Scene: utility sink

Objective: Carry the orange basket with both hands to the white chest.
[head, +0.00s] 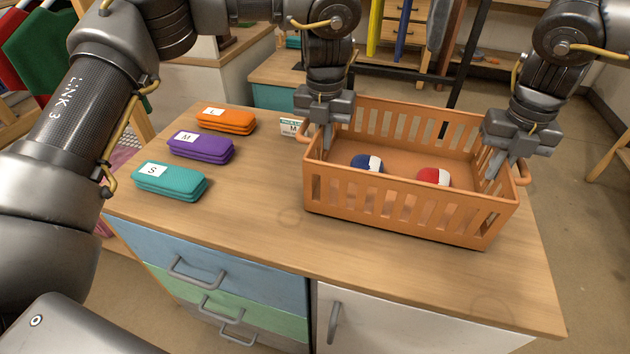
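The orange basket (400,192) stands on the wooden counter top, with slotted walls and a loop handle at each end. Inside lie a blue-and-white ball (367,163) and a red-and-white ball (434,177). My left gripper (327,133) is at the basket's left end, its fingers pointing down by the handle and rim. My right gripper (497,160) is at the right end in the same way, by the right handle (523,172). The basket's end walls partly hide the fingertips, so their grip is unclear. I cannot identify a white chest for certain.
On the counter (250,200) at left lie folded orange (227,121), purple (200,147) and teal (170,181) cloths with size labels. A small label card (292,126) stands behind the basket's left end. Open floor shows at right. Drawers (390,25) stand at the back.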

